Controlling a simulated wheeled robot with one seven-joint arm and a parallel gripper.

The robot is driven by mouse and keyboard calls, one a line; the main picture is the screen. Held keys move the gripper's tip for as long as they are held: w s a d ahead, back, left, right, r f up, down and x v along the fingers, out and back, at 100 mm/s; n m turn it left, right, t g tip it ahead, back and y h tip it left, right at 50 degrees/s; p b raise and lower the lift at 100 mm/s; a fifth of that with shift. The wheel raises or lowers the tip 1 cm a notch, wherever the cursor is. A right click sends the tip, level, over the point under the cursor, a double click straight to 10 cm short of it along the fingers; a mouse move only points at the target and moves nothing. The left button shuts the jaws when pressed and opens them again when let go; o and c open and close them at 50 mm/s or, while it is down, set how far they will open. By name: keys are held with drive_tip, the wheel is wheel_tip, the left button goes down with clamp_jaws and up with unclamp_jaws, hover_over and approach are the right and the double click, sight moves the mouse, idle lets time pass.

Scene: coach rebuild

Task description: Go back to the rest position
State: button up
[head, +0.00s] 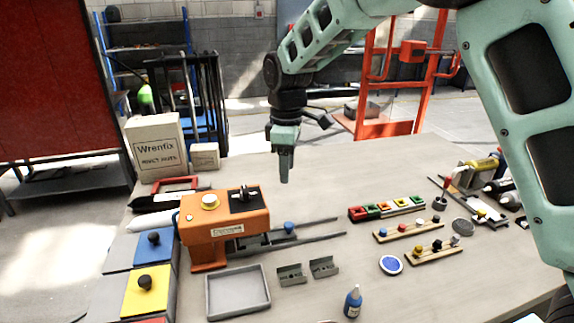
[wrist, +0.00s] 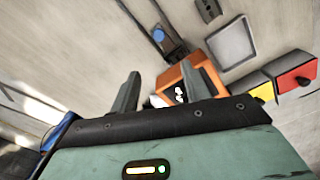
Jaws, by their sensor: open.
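My gripper (head: 285,172) hangs from my arm, pointing down, above the back middle of the workbench (head: 310,185). In the wrist view the two fingers of my gripper (wrist: 160,88) stand apart with nothing between them. The gripper is open and empty, clear of the things on the bench. The orange machine (head: 222,228) stands below and to the left of it in the head view. The machine also shows beyond the fingers in the wrist view (wrist: 190,78).
A grey tray (head: 210,308), two small grey brackets (head: 291,274) and a blue bottle (head: 353,302) are at the front. Racks with coloured parts (head: 386,208) stand at the right. A Wrenfix box (head: 157,146) stands at the back left. Bench around the gripper is mostly bare.

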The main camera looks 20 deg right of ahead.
drive_tip(key=shift+r, duration=0.5)
drive_tip(key=s+a+r+m+y, duration=0.1)
drive_tip(key=s+a, duration=0.1)
drive_tip(key=s, duration=0.6)
drive_tip(key=s+a+m, duration=0.1)
drive_tip(key=s+a, duration=0.2)
drive_tip(key=s, duration=0.4)
drive_tip(key=s+d+f+m, duration=0.1)
drive_tip(key=s, duration=0.8)
drive_tip(key=s+d+f+m, duration=0.2)
drive_tip(key=s, duration=0.7)
drive_tip(key=shift+s+d, duration=0.15)
drive_tip(key=shift+s, duration=0.05)
